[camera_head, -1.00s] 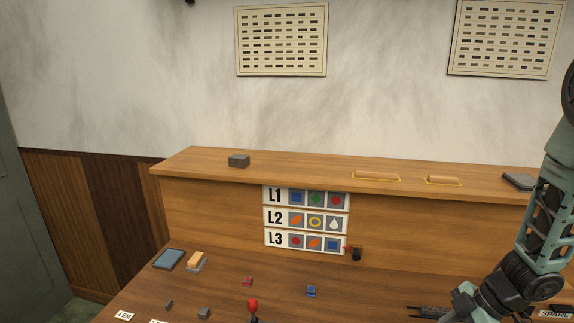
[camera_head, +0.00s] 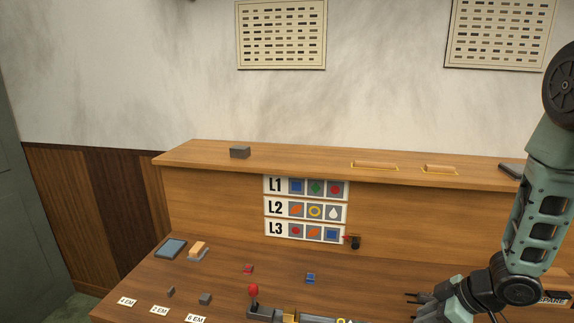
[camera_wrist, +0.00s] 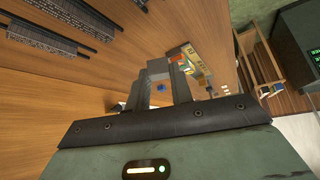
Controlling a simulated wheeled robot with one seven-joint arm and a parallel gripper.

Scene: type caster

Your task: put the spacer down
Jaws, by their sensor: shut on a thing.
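My gripper (camera_head: 413,299) shows in the head view at the lower right, above the bench, its dark fingers pointing left. In the wrist view my gripper (camera_wrist: 166,84) is shut on a grey block, taken as the spacer (camera_wrist: 158,67), held at the fingertips. I cannot make out the held spacer in the head view. Other grey blocks lie apart from the gripper: a small one (camera_head: 171,290) and a larger one (camera_head: 205,299) near the label cards, and one on the upper shelf (camera_head: 240,152).
Label cards (camera_head: 160,310) lie at the bench's front left. A red-knobbed lever (camera_head: 253,290) stands at the front middle. An orange-topped block (camera_head: 197,250) and blue tray (camera_head: 171,248) sit behind left. Dark type strips (camera_wrist: 55,40) lie at the wrist view's upper left. Bare wood shows between.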

